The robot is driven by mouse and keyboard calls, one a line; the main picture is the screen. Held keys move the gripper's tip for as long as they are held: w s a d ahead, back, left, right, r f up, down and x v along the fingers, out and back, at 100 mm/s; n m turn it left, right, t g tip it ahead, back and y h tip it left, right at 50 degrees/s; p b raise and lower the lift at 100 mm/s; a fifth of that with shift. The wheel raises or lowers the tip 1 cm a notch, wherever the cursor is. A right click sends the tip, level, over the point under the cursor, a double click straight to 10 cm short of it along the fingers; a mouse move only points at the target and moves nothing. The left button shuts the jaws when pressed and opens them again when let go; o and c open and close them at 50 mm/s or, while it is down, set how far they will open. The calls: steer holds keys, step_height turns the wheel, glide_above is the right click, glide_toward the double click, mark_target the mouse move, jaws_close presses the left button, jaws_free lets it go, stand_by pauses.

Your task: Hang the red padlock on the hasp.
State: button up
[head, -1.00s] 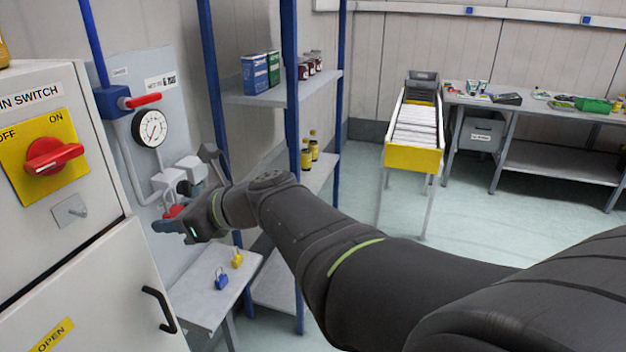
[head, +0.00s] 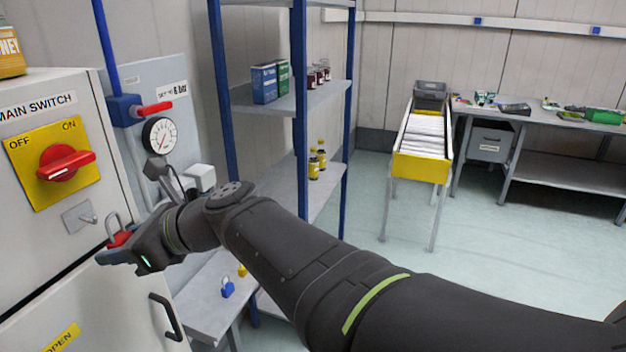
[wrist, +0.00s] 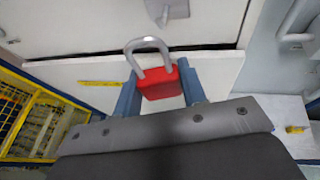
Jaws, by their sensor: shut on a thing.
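The red padlock (head: 119,239) is held in my gripper (head: 118,252), its grey shackle pointing up. In the wrist view the padlock (wrist: 160,84) sits between the two blue fingers of my gripper (wrist: 161,92), and its shackle is open at one leg. The hasp (head: 78,216) is a grey plate with a protruding staple on the cabinet front, below the yellow switch plate. The padlock is below and to the right of the hasp in the head view, apart from it. The hasp (wrist: 163,12) also shows at the top of the wrist view, beyond the shackle.
The red main switch (head: 66,163) is set above the hasp. A black door handle (head: 166,316) sticks out lower on the cabinet. A blue padlock (head: 228,287) and a partly hidden yellow padlock (head: 242,270) are on the small table (head: 205,312). A pressure gauge (head: 160,137) is at the right.

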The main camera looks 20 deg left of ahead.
mark_target(86, 249)
steer(key=shift+a+f, duration=0.15)
steer(key=shift+a, duration=1)
steer(key=shift+a+f, duration=0.1)
steer(key=shift+a, duration=1.05)
steer(key=shift+a+f, duration=0.3)
steer(key=shift+a, duration=0.15)
steer(key=shift+f, duration=0.1)
steer(key=shift+f, duration=0.3)
steer(key=o, duration=0.9)
steer(key=shift+o, duration=0.4)
steer(key=v, duration=1.7)
steer(key=shift+d+r, duration=0.3)
steer(key=shift+r, duration=0.15)
